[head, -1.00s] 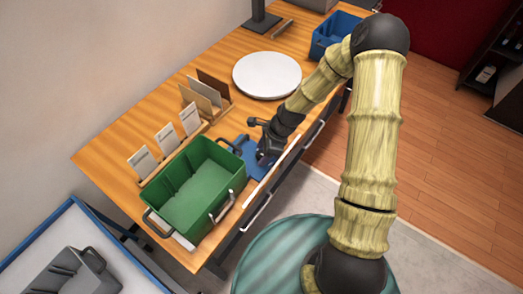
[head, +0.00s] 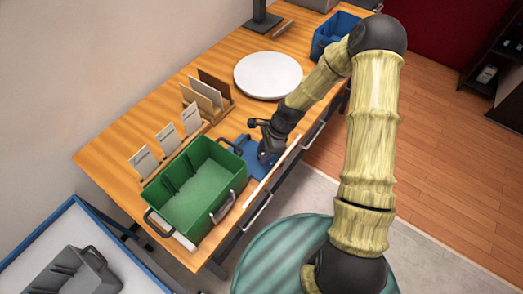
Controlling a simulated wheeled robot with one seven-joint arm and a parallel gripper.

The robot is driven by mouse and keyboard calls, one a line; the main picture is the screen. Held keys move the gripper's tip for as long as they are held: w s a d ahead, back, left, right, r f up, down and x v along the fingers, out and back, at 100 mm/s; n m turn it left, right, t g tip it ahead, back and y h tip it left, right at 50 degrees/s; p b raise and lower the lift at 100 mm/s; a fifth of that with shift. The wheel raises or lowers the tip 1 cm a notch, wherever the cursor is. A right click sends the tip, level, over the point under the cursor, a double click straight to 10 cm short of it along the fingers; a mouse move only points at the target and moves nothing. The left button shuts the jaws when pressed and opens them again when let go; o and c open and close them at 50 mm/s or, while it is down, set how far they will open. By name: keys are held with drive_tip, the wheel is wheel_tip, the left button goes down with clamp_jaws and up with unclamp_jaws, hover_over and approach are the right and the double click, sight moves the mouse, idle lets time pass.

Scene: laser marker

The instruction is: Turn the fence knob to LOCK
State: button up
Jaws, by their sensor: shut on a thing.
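My gripper (head: 268,157) is low over a blue fixture (head: 251,167) at the table's front edge, just right of the green crate. Its fingers point down and are closed on the fence knob, which my gripper hides. I cannot make out the knob's marks or which way it points. A long light strip (head: 273,172) runs beside the blue fixture along the front edge.
A green crate (head: 221,207) with dark handles stands close to the left of my gripper. Card holders (head: 167,148) and upright boards (head: 212,94) stand behind. A white round disc (head: 268,75) and a blue bin (head: 337,27) lie farther back.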

drive_tip(key=n, duration=0.2)
drive_tip(key=n+g, duration=0.1)
drive_tip(key=n, duration=0.1)
drive_tip(key=n+g+h, duration=0.1)
drive_tip(key=n, duration=0.1)
drive_tip(key=shift+w+a+r, duration=0.1)
drive_tip(key=shift+w, duration=0.25)
drive_tip(key=n+h, duration=0.1)
drive_tip(key=n, duration=0.2)
drive_tip(key=shift+a+n+g, duration=0.1)
drive_tip(key=shift+n+g, duration=0.3)
drive_tip(key=n, duration=0.1)
drive_tip(key=n+h, duration=0.1)
drive_tip(key=n, duration=0.1)
drive_tip(key=shift+a+n+g+h+b, duration=0.1)
drive_tip(key=shift+n+g+h+b, duration=0.2)
drive_tip(key=shift+b, duration=0.1)
drive_tip(key=n, duration=0.2)
drive_tip(key=n+h, duration=0.1)
drive_tip(key=n, duration=0.1)
drive_tip(key=shift+a+h+b, duration=0.15)
drive_tip(key=shift+h+b, duration=0.15)
drive_tip(key=n, duration=0.2)
drive_tip(key=n+h, duration=0.1)
drive_tip(key=n, duration=0.1)
drive_tip(key=shift+r+n+h, duration=0.1)
drive_tip(key=shift+n+h, duration=0.2)
drive_tip(key=shift+a, duration=0.1)
